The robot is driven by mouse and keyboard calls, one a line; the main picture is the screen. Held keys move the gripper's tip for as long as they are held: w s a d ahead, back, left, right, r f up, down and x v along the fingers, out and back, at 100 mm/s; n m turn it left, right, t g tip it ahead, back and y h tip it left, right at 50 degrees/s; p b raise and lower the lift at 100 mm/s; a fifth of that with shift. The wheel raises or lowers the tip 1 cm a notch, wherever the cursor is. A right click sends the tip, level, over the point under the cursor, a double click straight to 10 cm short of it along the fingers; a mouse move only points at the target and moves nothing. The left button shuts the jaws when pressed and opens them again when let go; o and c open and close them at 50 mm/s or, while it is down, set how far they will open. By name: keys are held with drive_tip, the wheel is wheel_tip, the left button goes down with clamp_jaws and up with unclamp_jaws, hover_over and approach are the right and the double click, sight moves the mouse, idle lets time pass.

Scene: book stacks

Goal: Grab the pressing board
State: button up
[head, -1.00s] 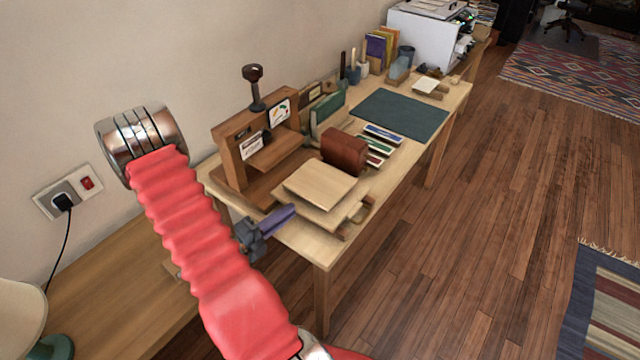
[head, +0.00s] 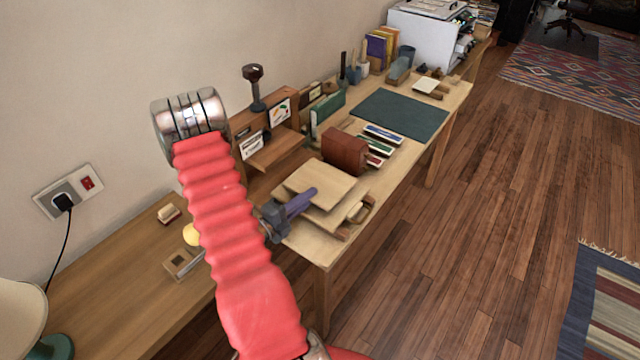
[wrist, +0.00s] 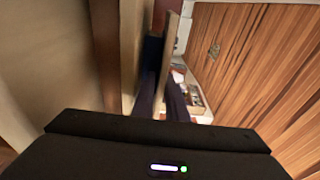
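The pale wooden board (head: 328,178), which looks like the pressing board, lies flat on top of a small stack on the table. My gripper (head: 300,202) is at the board's near left corner, and one purple finger overlaps it in the head view. In the wrist view my gripper (wrist: 163,98) shows two dark fingers with a gap between them. A thin tan board edge (wrist: 170,50) runs up between or just beyond the fingers. I cannot tell whether they touch it.
Another board (head: 330,217) sticks out below the top one. A brown roll-shaped block (head: 345,152) stands just behind the stack. The wooden press frame (head: 275,150) is to the left. A green mat (head: 400,114) lies farther back. Open floor is at the right.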

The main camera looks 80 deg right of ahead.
sight(319, 187)
drive_tip(key=shift+w+x, duration=0.2)
drive_tip(key=shift+x, duration=2.45)
drive_tip(key=shift+d, duration=0.1)
clamp_jaws()
drive_tip(key=shift+r, duration=0.1)
drive_tip(key=shift+r, duration=5)
